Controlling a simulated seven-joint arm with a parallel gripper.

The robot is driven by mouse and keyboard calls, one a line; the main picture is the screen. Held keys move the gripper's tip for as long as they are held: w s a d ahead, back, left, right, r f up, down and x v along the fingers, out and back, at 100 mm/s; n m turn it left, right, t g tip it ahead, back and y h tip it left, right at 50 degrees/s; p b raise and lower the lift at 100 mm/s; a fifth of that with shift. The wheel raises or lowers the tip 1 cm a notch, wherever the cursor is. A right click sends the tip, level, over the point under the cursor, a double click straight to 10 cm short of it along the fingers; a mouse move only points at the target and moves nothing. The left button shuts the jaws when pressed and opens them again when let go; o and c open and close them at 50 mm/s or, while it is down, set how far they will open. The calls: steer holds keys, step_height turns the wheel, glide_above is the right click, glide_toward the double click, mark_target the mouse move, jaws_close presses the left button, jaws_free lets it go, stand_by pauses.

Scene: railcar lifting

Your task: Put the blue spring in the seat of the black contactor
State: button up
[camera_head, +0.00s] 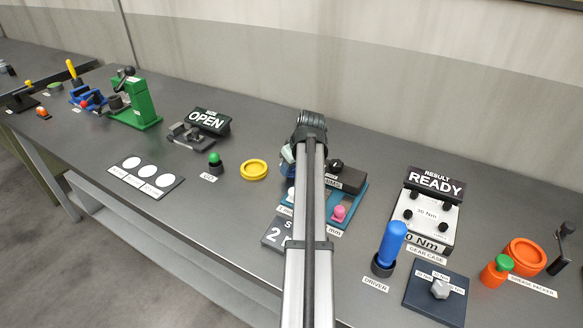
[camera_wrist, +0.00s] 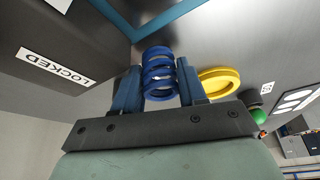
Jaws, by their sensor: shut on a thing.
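The blue spring (camera_wrist: 159,74) is a coiled ring stack, held between the two blue fingers of my gripper (camera_wrist: 160,84) in the wrist view. My gripper is shut on it, with a finger at each side. In the head view my arm hides the spring and most of the gripper, over the teal board (camera_head: 352,205). A dark block with a LOCKED label (camera_wrist: 58,66) is left of the gripper in the wrist view. A dark block (camera_head: 345,181) also shows on the teal board in the head view. I cannot tell which part is the black contactor, and no seat shows clearly.
A yellow ring (camera_head: 254,170) and a green-topped button (camera_head: 215,164) stand left of my arm. A pink knob (camera_head: 339,213) is on the teal board. A blue-handled driver (camera_head: 390,246) and the READY gear case (camera_head: 427,215) stand to the right. Bare bench lies at front left.

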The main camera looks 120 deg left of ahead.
steer(key=shift+f, duration=0.25)
steer(key=shift+f, duration=0.1)
steer(key=o, duration=1.1)
steer(key=v, duration=1.1)
steer(key=shift+w+r, duration=0.1)
steer(key=shift+r, duration=0.3)
steer(key=shift+w+r, duration=0.1)
steer(key=shift+r, duration=0.15)
steer(key=c, duration=0.4)
